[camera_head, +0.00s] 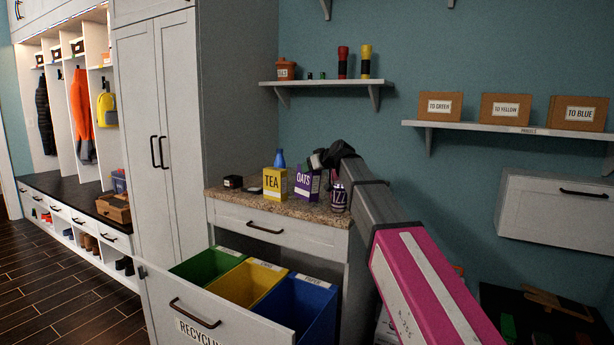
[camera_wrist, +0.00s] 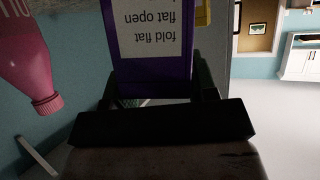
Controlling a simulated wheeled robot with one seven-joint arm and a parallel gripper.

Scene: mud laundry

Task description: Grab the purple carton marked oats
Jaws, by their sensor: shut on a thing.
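The purple carton marked OATS (camera_head: 307,183) is upright at the counter, just right of the yellow TEA carton (camera_head: 275,184). My gripper (camera_head: 322,168) reaches it from the right and rear. In the wrist view the purple carton (camera_wrist: 148,76) shows a white label with upside-down text "fold flat, flat open". It sits between the two dark fingers of my gripper (camera_wrist: 152,88), which is shut on it. I cannot tell if its base touches the counter. The finger contact is partly hidden in the head view.
A dark can (camera_head: 339,198) stands close right of the carton, a blue bottle (camera_head: 280,159) behind TEA. A pink bottle (camera_wrist: 32,60) shows in the wrist view. Below, an open drawer holds green, yellow and blue bins (camera_head: 303,303). A shelf (camera_head: 325,82) hangs above.

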